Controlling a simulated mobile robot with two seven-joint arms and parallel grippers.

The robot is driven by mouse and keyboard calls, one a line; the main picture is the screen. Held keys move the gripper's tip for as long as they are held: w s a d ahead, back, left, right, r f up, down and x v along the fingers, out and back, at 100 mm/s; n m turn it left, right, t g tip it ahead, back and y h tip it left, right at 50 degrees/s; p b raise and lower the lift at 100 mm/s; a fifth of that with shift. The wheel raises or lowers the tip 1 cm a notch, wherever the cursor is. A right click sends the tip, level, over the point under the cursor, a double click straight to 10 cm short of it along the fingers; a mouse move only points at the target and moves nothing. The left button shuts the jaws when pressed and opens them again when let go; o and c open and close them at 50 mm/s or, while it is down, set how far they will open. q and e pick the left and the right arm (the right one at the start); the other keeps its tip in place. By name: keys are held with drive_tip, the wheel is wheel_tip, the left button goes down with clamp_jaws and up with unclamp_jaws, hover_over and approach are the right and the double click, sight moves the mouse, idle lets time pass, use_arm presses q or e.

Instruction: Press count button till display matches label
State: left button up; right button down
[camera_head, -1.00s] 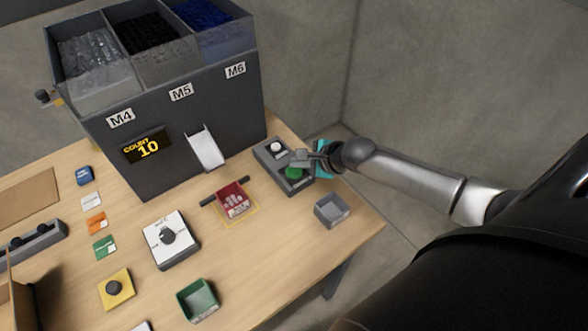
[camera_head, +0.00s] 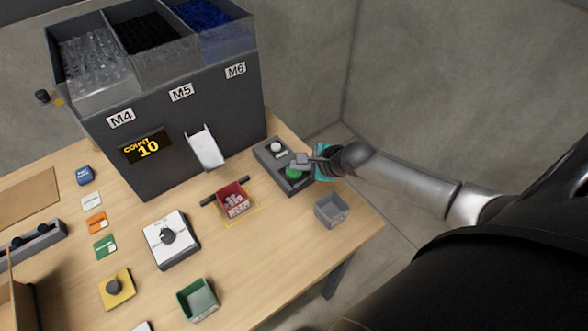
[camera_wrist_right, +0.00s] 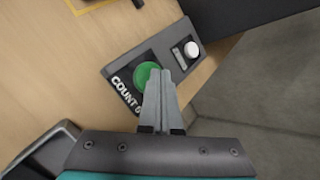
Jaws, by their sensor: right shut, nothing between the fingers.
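The count display (camera_head: 147,147) on the dark feeder front reads "COUNT 10". The grey button box (camera_head: 272,158) at the right of the table carries a green button (camera_head: 295,172) and a white button (camera_head: 276,147). In the right wrist view, lettering beside the green button (camera_wrist_right: 146,76) reads "COUNT" with a further character partly hidden. My right gripper (camera_head: 298,160) is shut and empty, its tips at the green button's edge. Contact cannot be told. In the wrist view the shut fingers (camera_wrist_right: 160,76) cover part of the button. My left gripper is not in view.
Bins labelled M4, M5 and M6 top the feeder (camera_head: 190,130). A chute (camera_head: 205,147) hangs above a red tray (camera_head: 233,198) holding pieces. A grey tray (camera_head: 331,210), a dial box (camera_head: 171,239), a green tray (camera_head: 198,299) and several coloured cards lie on the table.

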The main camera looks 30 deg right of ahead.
sight(298, 172)
drive_tip(key=shift+f, duration=0.35)
idle(0.3)
drive_tip(key=shift+r, duration=0.1)
drive_tip(key=shift+r+p, duration=0.75)
drive_tip(key=shift+p, duration=0.4)
wheel_tip(298, 172, up, 5)
drive_tip(key=p, duration=0.6)
drive_tip(key=shift+r, duration=0.1)
idle(0.3)
